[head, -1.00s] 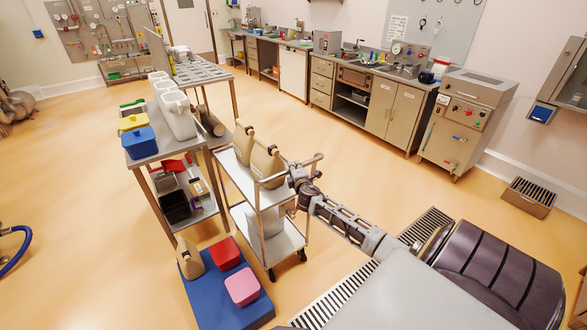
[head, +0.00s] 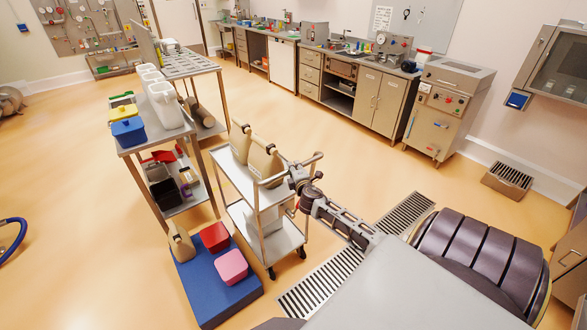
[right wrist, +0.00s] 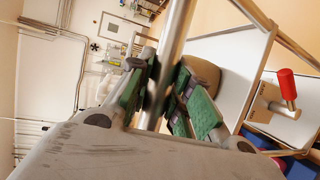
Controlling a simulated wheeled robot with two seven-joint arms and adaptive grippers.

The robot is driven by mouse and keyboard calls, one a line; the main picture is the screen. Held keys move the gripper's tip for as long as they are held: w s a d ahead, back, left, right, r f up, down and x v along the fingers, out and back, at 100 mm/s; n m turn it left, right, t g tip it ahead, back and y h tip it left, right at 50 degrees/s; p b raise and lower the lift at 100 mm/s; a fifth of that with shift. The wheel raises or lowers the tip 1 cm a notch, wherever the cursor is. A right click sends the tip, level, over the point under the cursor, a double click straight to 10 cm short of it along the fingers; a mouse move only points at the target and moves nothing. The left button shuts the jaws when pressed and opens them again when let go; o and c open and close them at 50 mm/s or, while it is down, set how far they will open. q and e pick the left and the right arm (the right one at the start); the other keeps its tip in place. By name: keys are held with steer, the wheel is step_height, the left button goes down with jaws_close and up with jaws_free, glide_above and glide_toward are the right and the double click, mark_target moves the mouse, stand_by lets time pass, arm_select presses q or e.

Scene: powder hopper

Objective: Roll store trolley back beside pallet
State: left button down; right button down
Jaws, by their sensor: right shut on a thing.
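The store trolley (head: 238,178) is a two-shelf steel cart on castors, right of the centre-left bench. Two tan jugs (head: 262,160) stand on its top shelf, and a pale container (head: 268,220) stands on the lower one. My right gripper (head: 297,178) is at the trolley's near right end. In the right wrist view its green-padded fingers (right wrist: 163,88) are shut around the steel handle bar (right wrist: 176,45). The blue pallet (head: 222,295) lies on the floor just left of the trolley, carrying a red box (head: 215,237), a pink box (head: 231,266) and a tan jug (head: 180,243). My left gripper is out of view.
A steel bench (head: 150,140) with white, yellow and blue tubs stands left of the trolley. A floor drain grate (head: 405,218) runs on the right. Cabinets (head: 375,103) line the back wall. Open floor lies between trolley and cabinets.

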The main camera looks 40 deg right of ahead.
steer(key=shift+s+f, duration=0.15)
steer(key=shift+f, duration=0.2)
steer(key=c, duration=1.6)
jaws_free()
steer(key=o, duration=0.3)
steer(key=shift+s+r, duration=0.2)
steer(key=shift+w, duration=0.15)
steer(key=shift+a+r, duration=0.1)
steer(key=v, duration=1.2)
